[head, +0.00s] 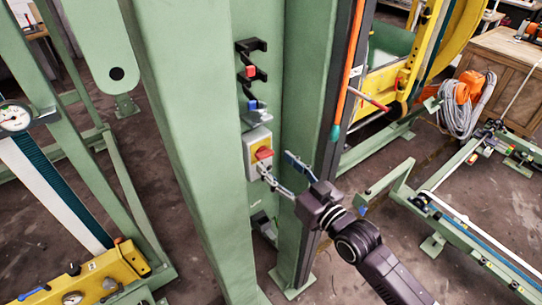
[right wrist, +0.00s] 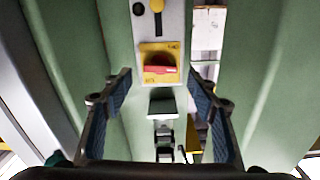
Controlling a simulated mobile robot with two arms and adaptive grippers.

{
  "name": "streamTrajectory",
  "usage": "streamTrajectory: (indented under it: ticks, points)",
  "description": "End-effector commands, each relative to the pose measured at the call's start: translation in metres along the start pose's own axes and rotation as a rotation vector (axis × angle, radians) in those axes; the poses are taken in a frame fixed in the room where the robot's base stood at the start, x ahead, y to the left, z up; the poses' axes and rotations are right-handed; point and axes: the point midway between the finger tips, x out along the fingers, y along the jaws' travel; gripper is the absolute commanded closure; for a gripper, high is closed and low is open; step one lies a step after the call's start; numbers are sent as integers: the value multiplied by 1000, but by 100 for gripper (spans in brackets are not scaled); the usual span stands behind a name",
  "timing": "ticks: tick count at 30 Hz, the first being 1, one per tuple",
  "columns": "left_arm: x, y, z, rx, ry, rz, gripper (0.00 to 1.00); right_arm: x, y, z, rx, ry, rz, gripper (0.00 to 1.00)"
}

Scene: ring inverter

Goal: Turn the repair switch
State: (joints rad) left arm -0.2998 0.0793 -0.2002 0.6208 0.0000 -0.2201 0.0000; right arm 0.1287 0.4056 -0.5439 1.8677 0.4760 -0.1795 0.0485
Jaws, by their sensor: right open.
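The repair switch is a red knob (head: 264,153) on a yellow plate, on the front of a pale box (head: 252,163) fixed inside the green machine column. In the right wrist view the red knob (right wrist: 160,70) lies across the yellow plate (right wrist: 172,48), its long side roughly level in the picture. My right gripper (head: 280,169) is open close in front of the switch, its two fingers apart. In the right wrist view the fingers stand left and right of the knob, with clear gaps and no contact visible. My left gripper is not in view.
Green column walls (head: 174,120) flank the switch closely on both sides. Above it are black brackets (head: 251,60) with red and blue parts. An orange and teal hose (head: 348,75) runs down the right-hand post. A grey box (right wrist: 162,105) sits below the switch.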

Motion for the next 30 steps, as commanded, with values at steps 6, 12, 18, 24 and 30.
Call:
streamTrajectory:
  ticks: [6,12,18,24,30]
  points:
    - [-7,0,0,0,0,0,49,26,0,-1,0,1,0,46]
    - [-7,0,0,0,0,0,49,31,0,0,-1,-1,-1,46]
    - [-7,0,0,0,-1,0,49,31,0,0,-2,0,0,51]
    - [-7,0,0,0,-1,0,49,31,0,0,-2,0,0,73]
    - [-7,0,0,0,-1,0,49,30,0,0,-4,0,0,88]
